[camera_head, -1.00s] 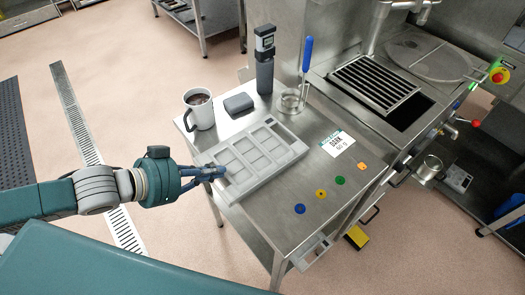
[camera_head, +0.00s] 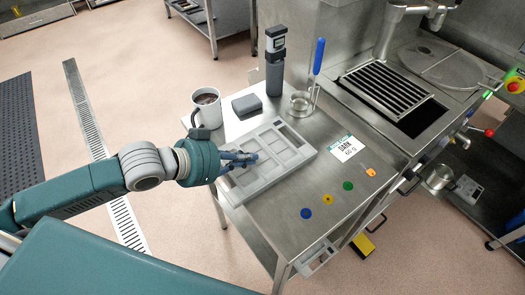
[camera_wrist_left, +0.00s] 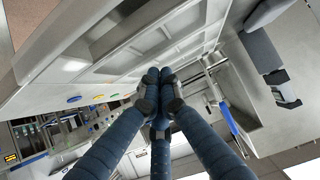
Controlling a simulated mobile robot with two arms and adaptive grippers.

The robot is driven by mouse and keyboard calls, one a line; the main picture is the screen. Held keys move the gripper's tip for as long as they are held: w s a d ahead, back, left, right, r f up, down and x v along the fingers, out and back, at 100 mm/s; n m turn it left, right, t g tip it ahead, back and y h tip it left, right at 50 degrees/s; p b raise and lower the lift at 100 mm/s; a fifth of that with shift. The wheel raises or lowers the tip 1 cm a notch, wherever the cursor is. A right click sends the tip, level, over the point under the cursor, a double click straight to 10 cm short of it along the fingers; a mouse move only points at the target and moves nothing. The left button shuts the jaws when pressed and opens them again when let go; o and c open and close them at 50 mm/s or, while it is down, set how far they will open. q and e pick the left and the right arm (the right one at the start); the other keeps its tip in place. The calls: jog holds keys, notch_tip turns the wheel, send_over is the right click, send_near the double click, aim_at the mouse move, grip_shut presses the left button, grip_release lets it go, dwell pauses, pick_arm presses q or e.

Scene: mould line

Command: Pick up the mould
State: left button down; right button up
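The mould (camera_head: 289,170) is a pale grey rectangular tray with several recesses and a small dark label at its far corner. It lies on the steel table in the head view. It also fills the upper left of the wrist view (camera_wrist_left: 110,45). My left gripper (camera_head: 250,158) reaches over the mould's left part. In the wrist view its dark blue fingers (camera_wrist_left: 160,80) come together at the tips in front of the mould. I see nothing clearly held between them, and cannot tell whether they touch the mould. My right gripper is not in view.
A mug of dark liquid (camera_head: 206,104), a grey block (camera_head: 246,105) and an upright handheld device (camera_head: 275,70) stand behind the mould. A clear cup (camera_head: 301,104) is near them. A "DARK" card (camera_head: 345,148) and coloured discs (camera_head: 327,199) lie to the right and front.

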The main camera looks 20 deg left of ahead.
aim_at(271, 153)
pick_arm(q)
jog(key=w+d, duration=0.1)
jog(key=w, duration=0.1)
jog(key=w+d+p, duration=0.1)
jog(key=d, duration=0.1)
jog(key=shift+w+r, duration=0.15)
jog(key=shift+w, duration=0.25)
jog(key=shift+w+d+f+p, duration=0.1)
jog(key=shift+f+p, duration=0.2)
jog(key=shift+p, duration=0.1)
jog(key=shift+f, duration=0.6)
